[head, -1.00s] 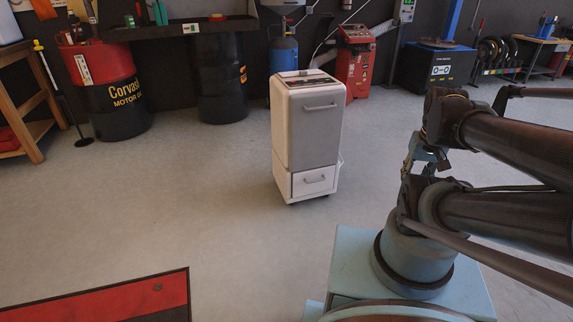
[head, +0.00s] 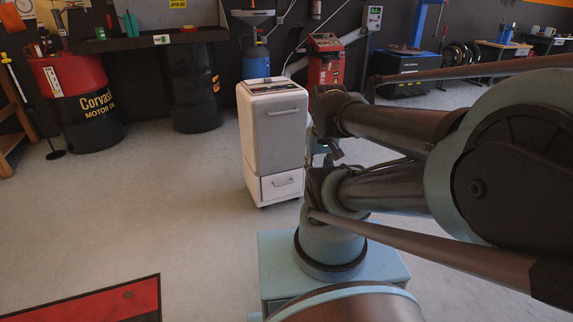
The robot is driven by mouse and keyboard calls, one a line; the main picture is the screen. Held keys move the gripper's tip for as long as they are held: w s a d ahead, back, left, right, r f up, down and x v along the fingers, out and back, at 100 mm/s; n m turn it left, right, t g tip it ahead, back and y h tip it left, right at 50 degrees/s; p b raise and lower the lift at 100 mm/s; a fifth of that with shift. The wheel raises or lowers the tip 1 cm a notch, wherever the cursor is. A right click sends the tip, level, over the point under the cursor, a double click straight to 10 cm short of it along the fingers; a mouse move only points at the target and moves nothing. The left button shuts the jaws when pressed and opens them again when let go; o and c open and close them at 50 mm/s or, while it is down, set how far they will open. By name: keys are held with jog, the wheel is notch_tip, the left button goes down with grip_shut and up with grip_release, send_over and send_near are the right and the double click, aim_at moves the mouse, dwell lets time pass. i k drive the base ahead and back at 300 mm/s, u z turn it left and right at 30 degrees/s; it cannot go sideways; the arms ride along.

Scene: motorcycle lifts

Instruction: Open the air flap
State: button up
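A white wheeled cabinet (head: 246,150) stands upright on the floor near the middle of the head view. Its tall grey front panel (head: 280,138) has a bar handle (head: 283,112) near the top and looks shut. Below is a white drawer front (head: 283,184) with its own handle, also shut. A dark panel (head: 275,88) lies on the cabinet's top; its details are too small to read. I cannot tell which part is the air flap. My arm links cover the right side and overlap the cabinet's right edge in the picture. My gripper is not visible.
A blue cylinder (head: 256,60) and a red machine (head: 326,62) stand behind the cabinet. A red mat (head: 100,302) lies front left. The floor (head: 130,215) left of the cabinet is clear.

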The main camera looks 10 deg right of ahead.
aim_at(277, 79)
jog(key=u, duration=0.1)
jog(key=i, duration=1)
jog(key=z, duration=0.1)
